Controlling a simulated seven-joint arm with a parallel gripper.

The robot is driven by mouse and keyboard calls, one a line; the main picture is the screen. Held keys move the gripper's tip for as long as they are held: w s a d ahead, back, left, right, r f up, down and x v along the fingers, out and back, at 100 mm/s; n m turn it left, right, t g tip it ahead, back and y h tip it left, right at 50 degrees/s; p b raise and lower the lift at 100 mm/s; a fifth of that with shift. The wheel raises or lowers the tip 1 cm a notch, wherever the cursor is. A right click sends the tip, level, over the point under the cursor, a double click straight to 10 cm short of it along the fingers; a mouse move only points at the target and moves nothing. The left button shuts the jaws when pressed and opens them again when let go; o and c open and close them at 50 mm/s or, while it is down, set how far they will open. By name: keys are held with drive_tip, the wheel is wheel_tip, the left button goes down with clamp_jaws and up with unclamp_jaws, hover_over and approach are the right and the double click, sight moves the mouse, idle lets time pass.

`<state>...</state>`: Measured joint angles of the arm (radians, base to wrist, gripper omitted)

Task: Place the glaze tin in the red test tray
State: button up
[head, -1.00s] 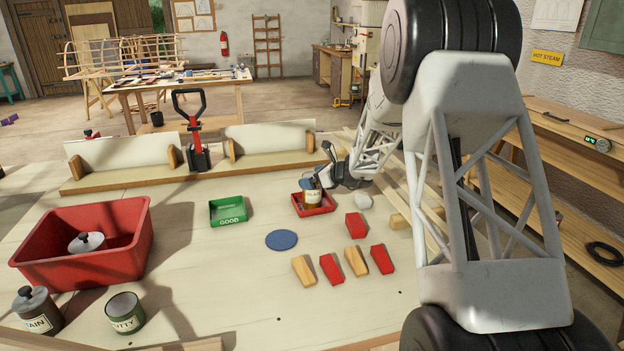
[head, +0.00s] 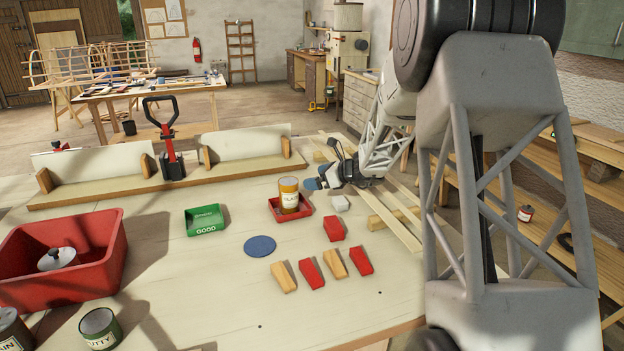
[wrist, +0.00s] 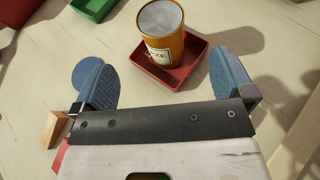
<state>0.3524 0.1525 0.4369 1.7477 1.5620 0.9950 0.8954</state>
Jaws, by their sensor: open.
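The glaze tin (head: 289,194), orange with a cream label, stands upright in the small red test tray (head: 303,216). In the wrist view the tin (wrist: 158,42) rises from the tray (wrist: 195,58), and the tray's near and right rims show around it. My gripper (head: 318,183) is to the right of the tin in the head view, clear of it. In the wrist view its two blue pads (wrist: 164,86) are wide apart with nothing between them, and the tin stands beyond them.
A green tray marked GOOD (head: 205,220) and a flat blue disc (head: 260,246) lie to the left. Red and wooden wedges (head: 334,262) lie in front, a whitish lump (head: 340,203) near my gripper. A large red bin (head: 105,250) stands far left.

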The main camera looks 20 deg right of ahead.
idle(0.6)
drive_tip(key=s+a+r+n+g+h, duration=0.1)
drive_tip(key=s+a+r+n+g, duration=0.35)
drive_tip(key=s, duration=0.85)
drive_tip(key=s+a+r+n+g+h, duration=0.15)
drive_tip(key=s+a+r+n, duration=0.35)
drive_tip(key=s+a+n, duration=0.6)
drive_tip(key=s+d+n+g+h, duration=0.1)
drive_tip(key=s+n+h, duration=0.6)
drive_tip(key=s, duration=2.2)
drive_tip(key=n, duration=0.4)
drive_tip(key=shift+s, duration=0.35)
